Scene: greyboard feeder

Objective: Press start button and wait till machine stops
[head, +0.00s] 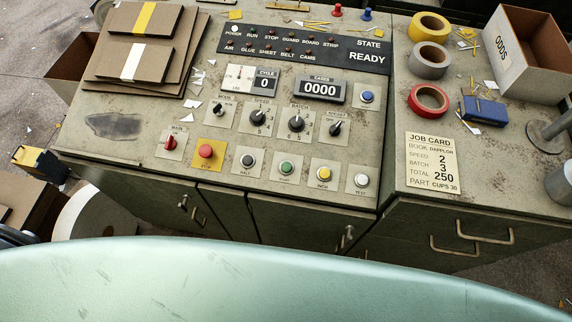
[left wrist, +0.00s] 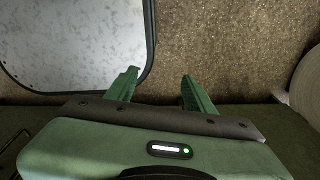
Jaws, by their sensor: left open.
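The control panel (head: 270,115) lies across the middle of the head view. Its green button (head: 286,167), with a small label too blurred to read surely, is in the bottom row. A red stop button (head: 205,151) on a yellow plate is to its left. The state display (head: 367,57) reads READY, the cycle display (head: 264,84) reads 0, and the counter (head: 320,90) reads 0000. My left gripper (left wrist: 160,78) is open and empty in the left wrist view, over brown floor, with no button between its fingers. My right gripper is not in view.
A yellow button (head: 323,174) and a white button (head: 361,180) sit right of the green one. A job card (head: 431,162), tape rolls (head: 429,98) and an open box (head: 530,50) are at right. Stacked boards (head: 110,70) lie at left.

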